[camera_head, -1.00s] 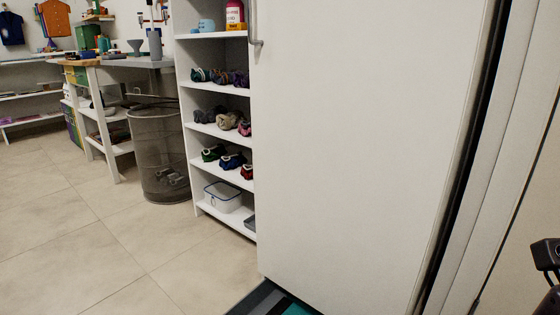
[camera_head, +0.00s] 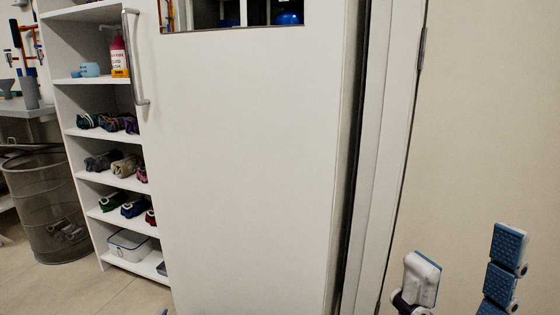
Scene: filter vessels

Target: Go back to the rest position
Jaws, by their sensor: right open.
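My right gripper (camera_head: 460,275) is at the bottom right of the head view. Its two fingers, with blue ribbed pads, stand wide apart and pointing up, with nothing between them. It is in front of the plain wall, to the right of the white door.
A white door (camera_head: 250,160) with a metal handle (camera_head: 137,60) and a window at its top fills the middle. Left of it is a white shelf unit (camera_head: 95,80) with rolled cloths, a pink bottle (camera_head: 119,57) and a white box (camera_head: 130,245). A mesh bin (camera_head: 45,190) stands on the tiled floor.

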